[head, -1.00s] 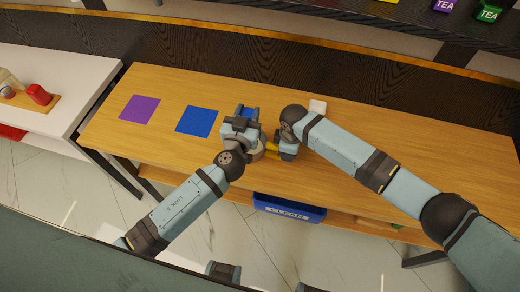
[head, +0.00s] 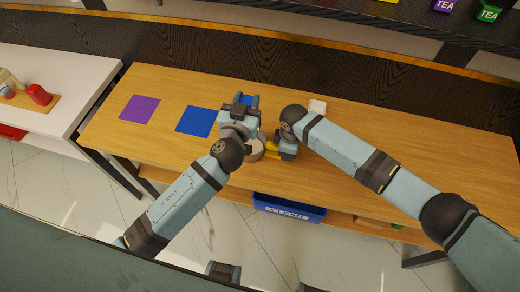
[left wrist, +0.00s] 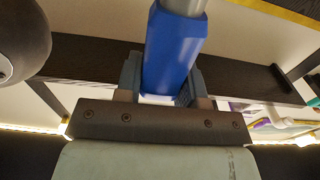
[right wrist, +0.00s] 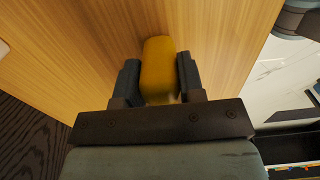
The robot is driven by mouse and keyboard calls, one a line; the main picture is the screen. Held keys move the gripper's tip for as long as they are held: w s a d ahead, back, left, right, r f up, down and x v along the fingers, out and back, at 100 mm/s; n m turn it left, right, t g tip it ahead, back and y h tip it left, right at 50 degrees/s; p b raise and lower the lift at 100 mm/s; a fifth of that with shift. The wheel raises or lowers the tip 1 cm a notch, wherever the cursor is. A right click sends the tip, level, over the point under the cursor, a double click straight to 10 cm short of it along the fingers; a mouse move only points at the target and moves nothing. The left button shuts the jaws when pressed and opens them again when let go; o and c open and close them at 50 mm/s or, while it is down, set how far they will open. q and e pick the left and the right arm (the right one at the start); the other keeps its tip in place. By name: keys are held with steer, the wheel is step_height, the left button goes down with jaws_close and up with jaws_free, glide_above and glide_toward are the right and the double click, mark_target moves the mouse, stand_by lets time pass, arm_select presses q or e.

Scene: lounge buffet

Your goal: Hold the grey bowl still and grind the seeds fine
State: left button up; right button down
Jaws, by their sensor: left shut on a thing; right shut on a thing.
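The grey bowl (head: 257,148) shows only in part in the head view, on the wooden table between my two grippers. My left gripper (head: 248,101) is shut on a blue handle (left wrist: 175,50) with a grey cylindrical end, apparently the pestle. It is on the far side of the bowl, and the left wrist hides part of the bowl. My right gripper (right wrist: 158,78) is shut on a yellow handle (right wrist: 158,65) over the wooden top. In the head view that yellow handle (head: 271,151) sits at the bowl's right side. The bowl's inside and any seeds are hidden.
A purple square (head: 140,109) and a blue square (head: 197,121) lie on the wooden table (head: 400,150). A small white item (head: 317,106) stands behind the right gripper. A blue CLEAN bin (head: 289,208) is below the front edge. The table's right part is clear.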

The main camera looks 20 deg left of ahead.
steer(key=shift+d+f, duration=0.1)
steer(key=shift+f, duration=0.05)
arm_select(q)
steer(key=shift+w, duration=0.15)
arm_select(e)
steer(key=c, duration=0.6)
jaws_free()
steer(key=shift+c, duration=0.2)
steer(key=shift+r, duration=3.85)
step_height(320, 180, up, 12)
